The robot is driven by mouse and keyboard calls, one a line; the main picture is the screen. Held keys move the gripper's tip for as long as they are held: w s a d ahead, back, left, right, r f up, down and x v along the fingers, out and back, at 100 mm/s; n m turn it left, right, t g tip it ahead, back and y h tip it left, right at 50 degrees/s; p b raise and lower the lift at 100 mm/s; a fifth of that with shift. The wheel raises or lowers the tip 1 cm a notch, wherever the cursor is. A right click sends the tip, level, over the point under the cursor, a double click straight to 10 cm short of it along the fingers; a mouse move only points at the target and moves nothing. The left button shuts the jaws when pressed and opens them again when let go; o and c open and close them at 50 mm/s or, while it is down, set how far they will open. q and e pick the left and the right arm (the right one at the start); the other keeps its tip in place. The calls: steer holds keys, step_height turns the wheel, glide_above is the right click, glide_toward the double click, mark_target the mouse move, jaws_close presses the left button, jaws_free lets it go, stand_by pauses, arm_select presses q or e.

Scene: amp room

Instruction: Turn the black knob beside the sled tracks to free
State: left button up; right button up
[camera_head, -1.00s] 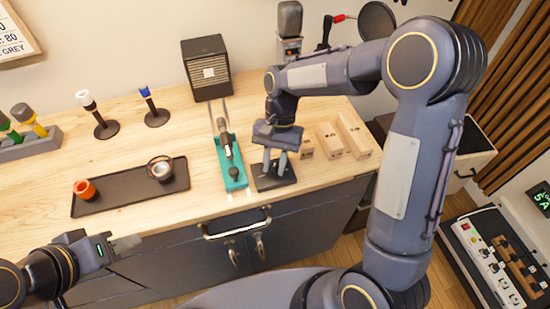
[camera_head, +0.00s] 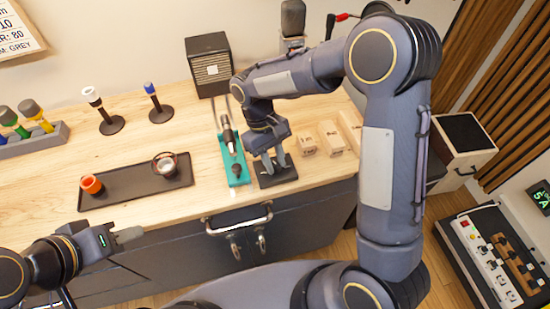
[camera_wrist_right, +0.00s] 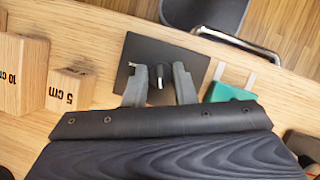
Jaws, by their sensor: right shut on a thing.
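The black knob (camera_wrist_right: 158,77) with a white mark stands on a flat black plate (camera_wrist_right: 133,53), in the right wrist view. My right gripper (camera_wrist_right: 160,88) reaches down over the plate with one finger on each side of the knob and is shut on it. In the head view the right gripper (camera_head: 274,167) hides most of the knob. The sled tracks (camera_head: 216,110) run behind a teal base (camera_head: 236,172) just left of the plate. My left gripper (camera_head: 130,236) hangs empty in front of the counter; its finger gap is unclear.
Wooden blocks (camera_head: 330,138) stand right of the plate. A dark tray (camera_head: 130,186) with an orange cup (camera_head: 91,184) and a round glass-like dish (camera_head: 165,164) lies to the left. A drawer handle (camera_head: 238,222) juts from the counter front.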

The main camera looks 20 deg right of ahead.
steer(key=n+t+h, duration=0.1)
steer(key=n, duration=0.2)
steer(key=shift+a+n, duration=0.1)
steer(key=shift+n, duration=0.2)
steer(key=n+t+h, duration=0.1)
steer(key=n, duration=0.2)
steer(key=shift+s+n, duration=0.1)
steer(key=shift+n, duration=0.2)
steer(key=n+t, duration=0.1)
steer(key=n, duration=0.2)
steer(key=n+t+b, duration=0.1)
steer(key=n, duration=0.2)
steer(key=shift+s+a+h, duration=0.1)
steer(key=shift+s+h, duration=0.1)
steer(key=shift+h, duration=0.1)
steer(key=shift+n, duration=0.3)
steer(key=o, duration=1)
steer(key=v, duration=0.7)
steer(key=shift+s+a+r, duration=0.15)
steer(key=shift+a+r, duration=0.05)
steer(key=shift+r, duration=0.15)
